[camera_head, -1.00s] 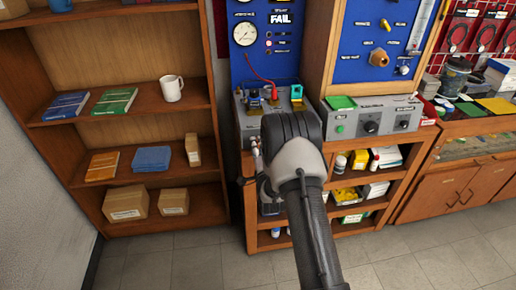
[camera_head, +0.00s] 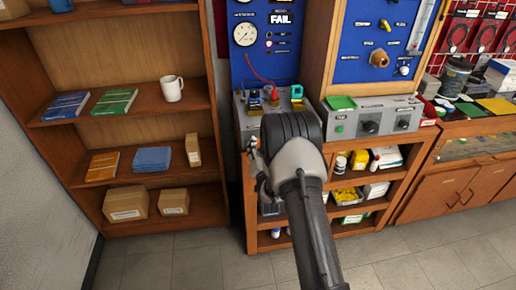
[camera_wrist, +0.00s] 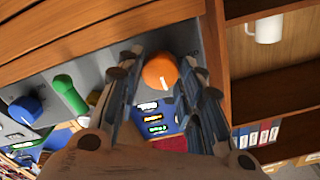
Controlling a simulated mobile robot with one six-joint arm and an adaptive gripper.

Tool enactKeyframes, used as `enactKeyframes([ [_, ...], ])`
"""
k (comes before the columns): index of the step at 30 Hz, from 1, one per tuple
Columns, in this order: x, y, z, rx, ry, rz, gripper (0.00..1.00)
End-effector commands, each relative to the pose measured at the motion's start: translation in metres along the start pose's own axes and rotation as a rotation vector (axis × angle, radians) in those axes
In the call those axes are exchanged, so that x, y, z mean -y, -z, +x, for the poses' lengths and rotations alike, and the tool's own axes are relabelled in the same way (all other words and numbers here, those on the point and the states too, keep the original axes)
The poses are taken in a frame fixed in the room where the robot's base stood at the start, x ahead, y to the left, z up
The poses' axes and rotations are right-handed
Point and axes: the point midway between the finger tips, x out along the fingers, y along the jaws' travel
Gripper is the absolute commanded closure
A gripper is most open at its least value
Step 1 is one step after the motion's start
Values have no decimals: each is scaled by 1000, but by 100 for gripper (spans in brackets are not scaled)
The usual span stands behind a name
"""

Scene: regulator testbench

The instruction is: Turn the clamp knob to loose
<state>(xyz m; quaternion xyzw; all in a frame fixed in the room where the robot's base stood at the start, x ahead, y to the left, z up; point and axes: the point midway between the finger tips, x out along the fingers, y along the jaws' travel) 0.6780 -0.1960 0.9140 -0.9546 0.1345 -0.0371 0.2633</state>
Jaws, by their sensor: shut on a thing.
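An orange round knob (camera_wrist: 160,71) with a white pointer mark sits on a grey panel face in the wrist view. I take it to be the clamp knob, though its label is not readable. My gripper (camera_wrist: 161,62) has one finger on each side of it and is shut on it. The mark points down and slightly right in that view. In the head view, my wrist and arm hide the knob and most of the gripper in front of the left testbench.
A blue knob (camera_wrist: 25,110) and a green handle (camera_wrist: 70,95) are on the same panel, left of the fingers. A wooden shelf (camera_head: 130,118) with books and a white mug (camera_head: 171,89) stands to the left. A gauge panel above shows a FAIL sign (camera_head: 281,18).

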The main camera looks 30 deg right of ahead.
Motion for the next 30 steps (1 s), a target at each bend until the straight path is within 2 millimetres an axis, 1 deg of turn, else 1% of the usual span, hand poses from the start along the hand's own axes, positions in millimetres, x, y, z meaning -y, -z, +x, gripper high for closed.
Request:
enactKeyframes([
  [30, 1, -1, 0, 1, 0, -965, 90],
])
